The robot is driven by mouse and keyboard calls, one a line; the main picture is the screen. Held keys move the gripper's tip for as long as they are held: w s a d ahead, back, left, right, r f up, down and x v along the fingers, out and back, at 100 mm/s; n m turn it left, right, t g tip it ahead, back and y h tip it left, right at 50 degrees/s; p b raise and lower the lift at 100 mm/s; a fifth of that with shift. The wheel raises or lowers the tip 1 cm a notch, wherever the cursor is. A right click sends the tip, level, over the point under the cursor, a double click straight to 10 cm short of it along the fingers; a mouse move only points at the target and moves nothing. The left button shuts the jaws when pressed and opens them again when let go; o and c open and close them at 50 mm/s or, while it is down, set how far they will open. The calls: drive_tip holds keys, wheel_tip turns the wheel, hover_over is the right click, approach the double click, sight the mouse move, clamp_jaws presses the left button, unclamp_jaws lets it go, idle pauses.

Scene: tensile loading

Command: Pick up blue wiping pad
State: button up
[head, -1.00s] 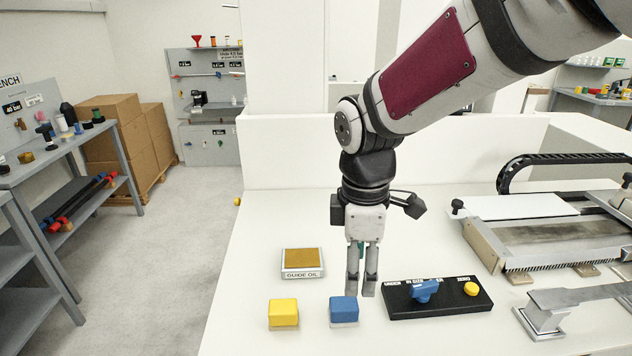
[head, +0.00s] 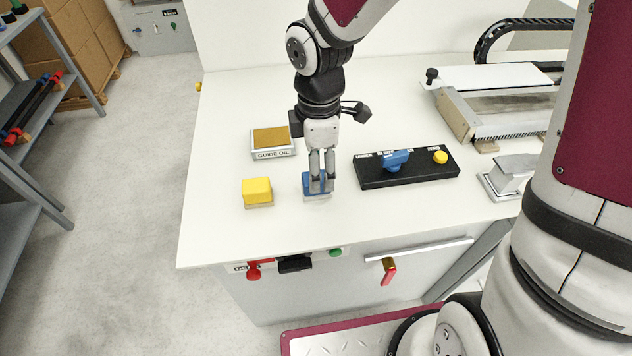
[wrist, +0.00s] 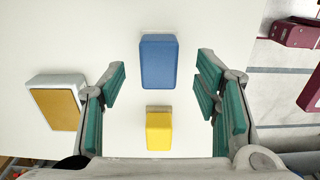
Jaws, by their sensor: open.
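The blue wiping pad (head: 307,182) lies flat on the white table, partly hidden behind my fingers in the head view. In the wrist view the blue pad (wrist: 159,61) shows whole, its long side running up the picture. My gripper (head: 321,188) points down over the pad. In the wrist view its teal-lined fingers (wrist: 161,72) are open, one on each side of the pad with a clear gap to both. I cannot tell whether the fingertips are down at the pad's height.
A yellow pad (head: 257,190) lies left of the blue one, and the guide oil tray (head: 272,139) behind it. A black control box (head: 405,167) with a blue lever and yellow button stands to the right. The white table (head: 225,225) is bare in front.

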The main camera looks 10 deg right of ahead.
wheel_tip(320, 180, down, 4)
drive_tip(key=shift+a+f, duration=0.1)
drive_tip(key=shift+a, duration=0.05)
drive_tip(key=c, duration=1.3)
drive_tip(key=shift+o, duration=0.2)
drive_tip(key=shift+r, duration=0.2)
drive_tip(key=shift+r, duration=0.6)
wheel_tip(320, 180, up, 2)
drive_tip(key=shift+w+r, duration=0.1)
drive_tip(key=shift+r, duration=0.05)
drive_tip(key=s+r+p, duration=0.1)
drive_tip(key=s+p, duration=0.5)
drive_tip(key=s, duration=1)
drive_tip(key=shift+r, duration=0.2)
